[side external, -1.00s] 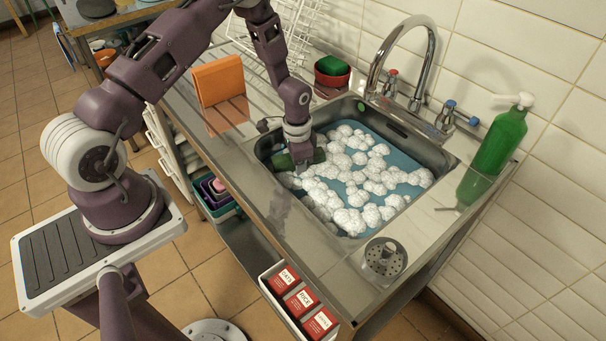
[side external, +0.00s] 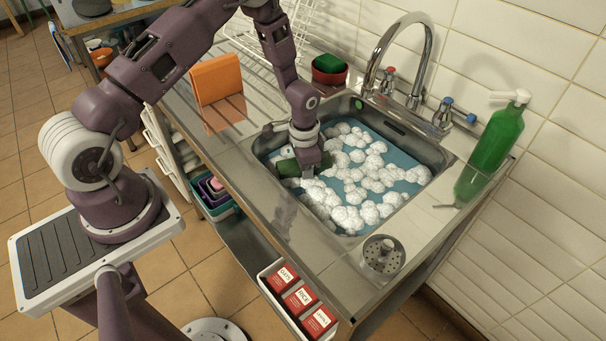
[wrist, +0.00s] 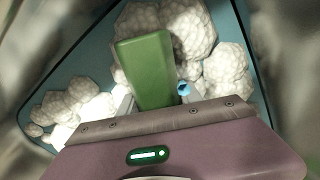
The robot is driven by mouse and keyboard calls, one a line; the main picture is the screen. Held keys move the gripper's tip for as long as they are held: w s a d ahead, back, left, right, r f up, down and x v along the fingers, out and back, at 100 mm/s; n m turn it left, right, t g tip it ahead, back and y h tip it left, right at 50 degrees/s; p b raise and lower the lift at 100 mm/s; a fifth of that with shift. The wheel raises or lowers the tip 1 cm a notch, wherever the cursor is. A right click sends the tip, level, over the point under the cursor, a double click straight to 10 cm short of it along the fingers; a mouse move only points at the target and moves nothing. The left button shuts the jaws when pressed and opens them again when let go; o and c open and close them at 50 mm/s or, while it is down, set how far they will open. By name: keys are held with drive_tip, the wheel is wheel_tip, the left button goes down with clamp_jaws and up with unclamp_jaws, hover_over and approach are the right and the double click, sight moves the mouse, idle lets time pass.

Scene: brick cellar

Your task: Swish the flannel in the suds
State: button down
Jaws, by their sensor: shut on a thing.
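The flannel (side external: 287,168) is a dark green, folded or rolled piece at the left side of the sink. My gripper (side external: 308,174) is shut on it, pointing down into the basin. The wrist view shows the flannel (wrist: 146,66) as a green block between the fingers (wrist: 153,98), over blue water. White suds (side external: 352,190) lie in clumps on the water, mostly right of and in front of the gripper. Suds also surround the flannel in the wrist view (wrist: 190,32). The fingertips are partly hidden, and I cannot tell how deep the flannel sits.
The steel sink rim (side external: 420,206) encloses the work. A tall tap (side external: 431,60) arches at the back. A green bottle (side external: 497,140) stands at right, a strainer (side external: 384,254) in front.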

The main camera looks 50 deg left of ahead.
wheel_tip(320, 180, up, 17)
drive_tip(key=shift+f, duration=0.15)
idle(1.4)
